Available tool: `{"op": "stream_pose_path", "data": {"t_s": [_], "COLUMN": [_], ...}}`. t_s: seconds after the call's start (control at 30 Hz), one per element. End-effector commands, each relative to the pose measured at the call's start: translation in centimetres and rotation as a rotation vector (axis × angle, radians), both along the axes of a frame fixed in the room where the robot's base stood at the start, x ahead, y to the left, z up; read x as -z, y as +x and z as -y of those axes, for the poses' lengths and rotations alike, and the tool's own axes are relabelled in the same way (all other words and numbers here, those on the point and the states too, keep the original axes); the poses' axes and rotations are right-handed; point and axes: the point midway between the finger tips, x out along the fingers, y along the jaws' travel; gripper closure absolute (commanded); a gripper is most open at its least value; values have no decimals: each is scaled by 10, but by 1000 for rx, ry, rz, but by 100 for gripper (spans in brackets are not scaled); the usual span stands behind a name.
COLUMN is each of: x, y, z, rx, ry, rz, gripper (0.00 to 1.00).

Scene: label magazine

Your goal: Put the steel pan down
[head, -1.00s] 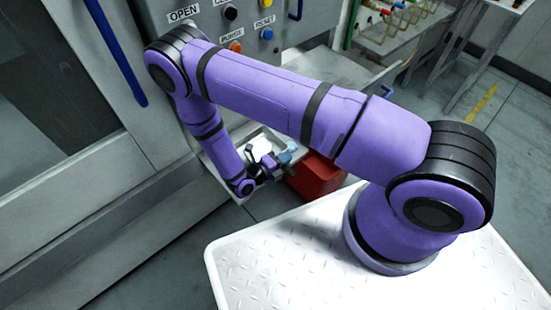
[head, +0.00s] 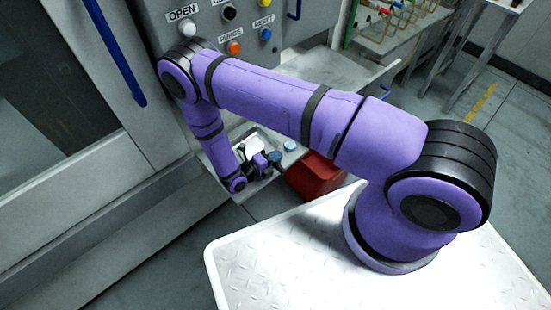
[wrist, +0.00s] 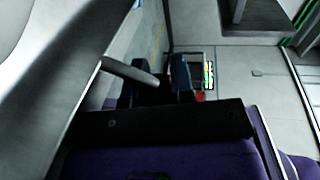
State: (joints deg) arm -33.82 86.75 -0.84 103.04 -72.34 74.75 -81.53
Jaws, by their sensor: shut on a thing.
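My gripper (head: 274,158) is low beside the front of the grey machine, over a pale ledge or tray (head: 240,199), and is small in the head view. In the wrist view its two dark fingers (wrist: 165,78) are shut on a grey metal bar (wrist: 128,71), which looks like part of the steel pan. The rest of the pan cannot be made out clearly. I cannot tell whether it touches the ledge.
A red bin (head: 316,176) stands just right of the ledge. A pale blue round thing (head: 290,146) is near the gripper. The machine's button panel (head: 215,32) is above. A grey shelf (head: 335,72) is behind.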

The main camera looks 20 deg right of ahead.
Motion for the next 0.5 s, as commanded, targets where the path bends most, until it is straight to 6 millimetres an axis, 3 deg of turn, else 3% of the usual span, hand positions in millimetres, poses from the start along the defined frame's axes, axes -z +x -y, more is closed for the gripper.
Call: {"op": "stream_pose_path", "data": {"t_s": [0.1, 0.13, 0.2, 0.5], "x": [2, 2, 2, 1], "y": [0, 0, 0, 0], "z": [0, 0, 0, 0], "rx": [0, 0, 0, 0], "ry": [-1, 0, 0, 0], "rz": [1, 0, 0, 0], "gripper": [100, 71, 54, 52]}}
